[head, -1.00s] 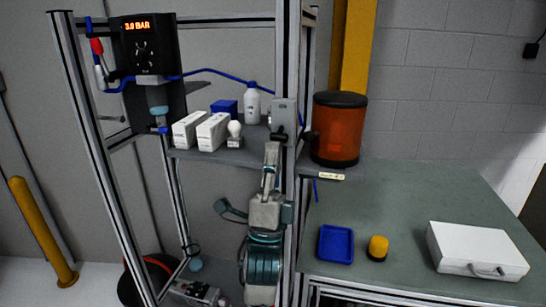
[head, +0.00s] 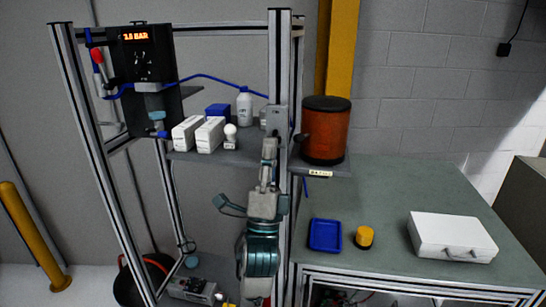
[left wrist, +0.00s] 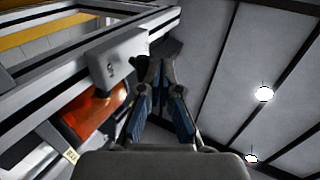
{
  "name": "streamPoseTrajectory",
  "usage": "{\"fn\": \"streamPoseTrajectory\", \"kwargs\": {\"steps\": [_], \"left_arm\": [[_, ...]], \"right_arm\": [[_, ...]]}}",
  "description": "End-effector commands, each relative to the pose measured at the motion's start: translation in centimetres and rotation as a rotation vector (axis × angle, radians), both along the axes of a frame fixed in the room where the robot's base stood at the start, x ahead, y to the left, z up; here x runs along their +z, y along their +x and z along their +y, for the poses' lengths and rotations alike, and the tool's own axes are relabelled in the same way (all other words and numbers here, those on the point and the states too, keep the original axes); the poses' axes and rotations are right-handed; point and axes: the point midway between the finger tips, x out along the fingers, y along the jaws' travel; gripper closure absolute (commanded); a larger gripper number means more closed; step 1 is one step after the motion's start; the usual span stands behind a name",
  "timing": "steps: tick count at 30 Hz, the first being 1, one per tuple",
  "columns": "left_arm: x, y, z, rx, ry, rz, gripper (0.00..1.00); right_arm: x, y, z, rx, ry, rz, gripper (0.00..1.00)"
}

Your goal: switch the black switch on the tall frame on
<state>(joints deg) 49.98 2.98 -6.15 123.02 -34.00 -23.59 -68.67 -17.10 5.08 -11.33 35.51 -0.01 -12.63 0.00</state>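The tall frame's front post (head: 285,60) carries a grey switch box (head: 277,118). The box also shows in the left wrist view (left wrist: 118,62), with a small mark on its face. A dark part (left wrist: 166,46) at its right end appears to be the black switch, partly hidden behind my fingertips. My left gripper (head: 269,145) points up just below and in front of the box. In the left wrist view its fingertips (left wrist: 161,62) are close together with nothing between them. I cannot tell whether they touch the switch. My right gripper is not in view.
An orange drum with a black lid (head: 324,130) stands right of the post. White boxes (head: 210,134) and a bottle (head: 244,104) stand on the frame's shelf. The green table (head: 390,195) holds a blue tray (head: 325,235), a yellow-topped object (head: 364,237) and a white case (head: 452,237).

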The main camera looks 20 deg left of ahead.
Motion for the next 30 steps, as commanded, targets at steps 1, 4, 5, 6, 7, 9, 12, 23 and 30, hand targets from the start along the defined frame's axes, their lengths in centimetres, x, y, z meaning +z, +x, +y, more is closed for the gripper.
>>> {"fn": "streamPoseTrajectory", "kwargs": {"steps": [1, 4, 5, 6, 7, 9, 12, 23, 30], "left_arm": [[-0.2, 0.3, 0.1, 0.003, -0.003, 0.009, 1.00], [-0.1, 0.3, -0.2, 0.003, -0.002, 0.009, 1.00], [-0.1, 0.3, -0.3, 0.003, -0.001, 0.009, 1.00], [-0.1, 0.3, -0.3, 0.002, -0.001, 0.009, 1.00], [-0.1, 0.3, -0.3, 0.002, -0.001, 0.009, 1.00], [-0.1, 0.3, -0.3, 0.002, -0.001, 0.009, 1.00], [-0.1, 0.3, -0.3, 0.001, 0.000, 0.009, 1.00], [-0.1, 0.3, -0.4, 0.001, 0.001, 0.008, 1.00], [-0.1, 0.3, -0.4, 0.001, 0.000, 0.008, 1.00]], "right_arm": [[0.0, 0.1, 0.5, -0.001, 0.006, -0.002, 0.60], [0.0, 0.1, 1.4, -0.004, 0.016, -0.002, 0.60], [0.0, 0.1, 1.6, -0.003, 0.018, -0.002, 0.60], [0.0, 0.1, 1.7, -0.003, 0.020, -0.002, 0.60], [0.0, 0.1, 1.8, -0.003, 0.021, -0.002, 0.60], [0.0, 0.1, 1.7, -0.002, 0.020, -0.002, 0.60], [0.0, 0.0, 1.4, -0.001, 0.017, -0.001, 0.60], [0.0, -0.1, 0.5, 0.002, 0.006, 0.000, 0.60], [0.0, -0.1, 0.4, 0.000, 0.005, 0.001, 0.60]]}}
